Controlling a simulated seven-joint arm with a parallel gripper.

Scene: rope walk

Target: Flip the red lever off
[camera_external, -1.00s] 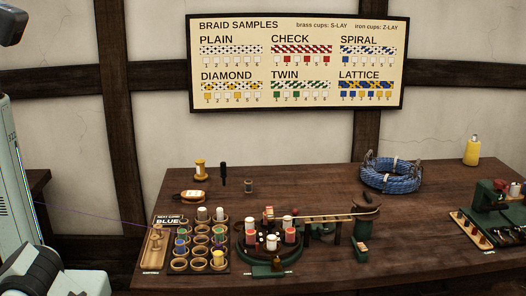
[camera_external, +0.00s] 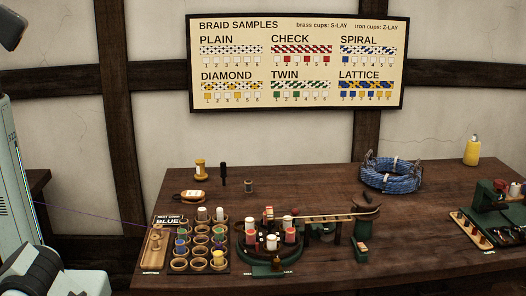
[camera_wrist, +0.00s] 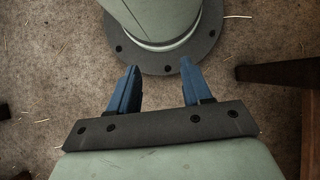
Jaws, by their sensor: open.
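My gripper (camera_wrist: 162,88) shows in the wrist view, its two blue fingers spread apart with nothing between them, above the bare floor beside my base. It is not visible in the outside view. In that view a round green braiding machine (camera_external: 268,255) with white and red bobbins stands on the table. A small green box (camera_external: 361,252) with a reddish, light-coloured top stands to its right. I cannot clearly make out the red lever or its position; that box's top may be it. A small red spot (camera_external: 295,211) shows at the top of the machine.
A rack of bobbin cups (camera_external: 200,240) stands left of the machine on the wooden table (camera_external: 320,185). A blue rope coil (camera_external: 390,175), a yellow bottle (camera_external: 471,151) and a green machine (camera_external: 495,205) stand to the right. The table's front right is mostly clear.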

